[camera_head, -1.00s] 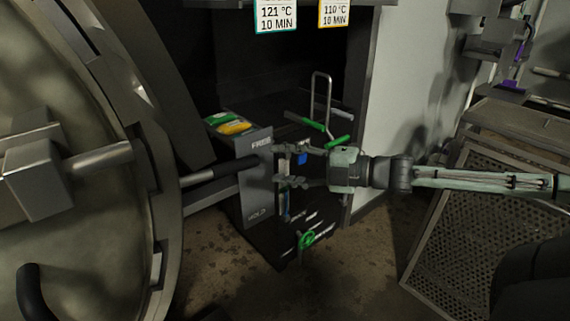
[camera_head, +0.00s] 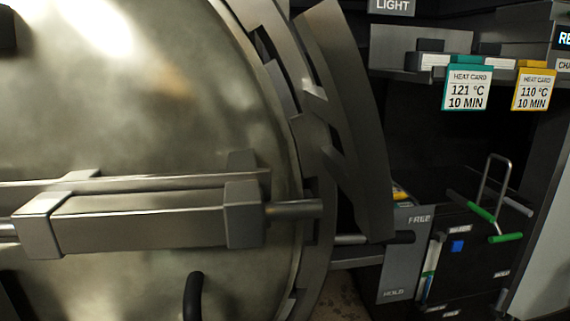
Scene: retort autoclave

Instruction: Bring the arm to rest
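Neither of my grippers nor either arm shows in the head view now. The large round metal autoclave door (camera_head: 120,130) fills the left half, with a horizontal bar assembly (camera_head: 150,219) across it. A grey panel (camera_head: 402,255) marked FREE at the top and HOLD at the bottom stands right of the door. A dark lever (camera_head: 385,238) lies level in front of that panel, nearer its FREE end. Whether my grippers are open or shut is hidden.
A green-edged heat card (camera_head: 467,88) reading 121 °C and a yellow-edged card (camera_head: 533,89) reading 110 °C hang from a shelf. A dark stand with green-handled parts (camera_head: 481,212) is at lower right. A black curved handle (camera_head: 192,297) sticks out from the door.

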